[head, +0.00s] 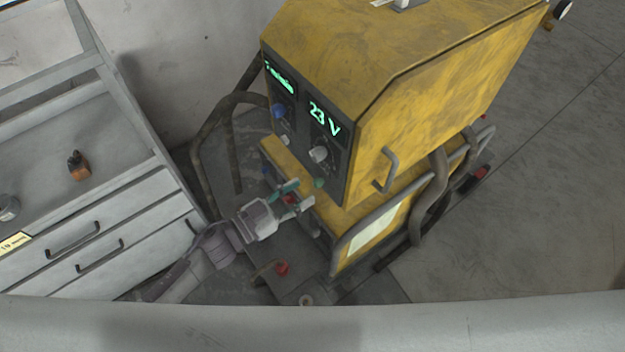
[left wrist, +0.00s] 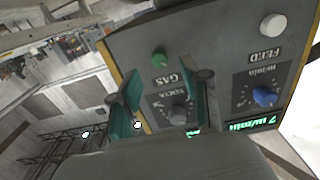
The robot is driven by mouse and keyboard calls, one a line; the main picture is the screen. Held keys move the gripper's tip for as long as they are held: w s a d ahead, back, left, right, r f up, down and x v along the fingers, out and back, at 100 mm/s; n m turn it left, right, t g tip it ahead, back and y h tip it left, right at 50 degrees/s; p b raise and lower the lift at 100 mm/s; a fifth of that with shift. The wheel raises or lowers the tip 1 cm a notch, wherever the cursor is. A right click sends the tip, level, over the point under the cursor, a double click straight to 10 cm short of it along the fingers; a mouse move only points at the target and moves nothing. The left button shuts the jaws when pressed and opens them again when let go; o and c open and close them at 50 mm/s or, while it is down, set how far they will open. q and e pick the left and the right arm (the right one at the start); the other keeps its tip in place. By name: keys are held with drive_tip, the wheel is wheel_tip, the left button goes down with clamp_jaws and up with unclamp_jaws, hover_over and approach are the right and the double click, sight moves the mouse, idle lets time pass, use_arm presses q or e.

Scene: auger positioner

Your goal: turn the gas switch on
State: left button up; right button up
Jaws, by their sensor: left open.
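The yellow welding machine (head: 400,65) has a dark front panel with lit displays. Its gas switch is a small green knob (head: 319,183) low on that panel. In the left wrist view the panel is upside down, and the green knob (left wrist: 160,57) sits beside the GAS lettering (left wrist: 174,82). My left gripper (head: 296,194) is open in front of the lower panel, to the left of and below the knob in the head view. In the left wrist view the two teal-padded fingers (left wrist: 168,82) are spread, with the knob beyond their tips between them. Contact is not visible. My right gripper is not in view.
Hoses and a side handle (head: 386,170) flank the machine.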

sight(314, 184)
use_arm(q)
drive_tip(key=x, duration=0.4)
drive_tip(key=shift+w+d, duration=0.1)
drive_tip(key=shift+d, duration=0.05)
clamp_jaws()
